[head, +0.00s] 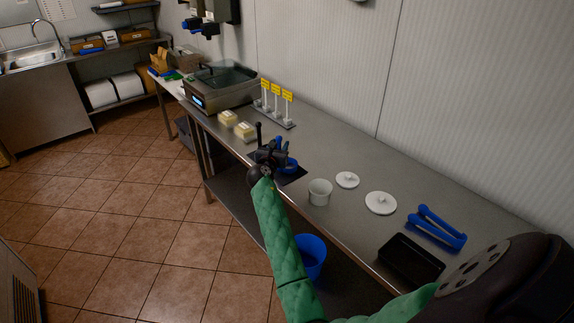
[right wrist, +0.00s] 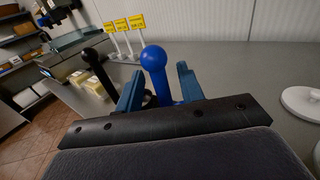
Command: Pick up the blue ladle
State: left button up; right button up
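The blue ladle stands with its ball-topped handle (right wrist: 154,62) up between my right gripper's fingers in the right wrist view. In the head view a blue part (head: 290,165) shows beside the gripper, at a dark inset in the counter; the rest is hidden by the gripper. My right gripper (head: 270,154) is open around the handle, with a visible gap to the right finger. It also shows in the right wrist view (right wrist: 160,84). A black ball-topped handle (right wrist: 92,62) stands left of the fingers. My left gripper is not in view.
A white cup (head: 320,191), two white lids (head: 347,180) (head: 381,203), blue tongs-like handles (head: 436,230) and a black tray (head: 410,260) lie to the right. Yellow sign holders (head: 276,107) and pale blocks (head: 228,118) stand behind. A blue bucket (head: 310,256) is below the counter.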

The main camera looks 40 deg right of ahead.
jog(key=shift+d, duration=0.1)
grip_shut()
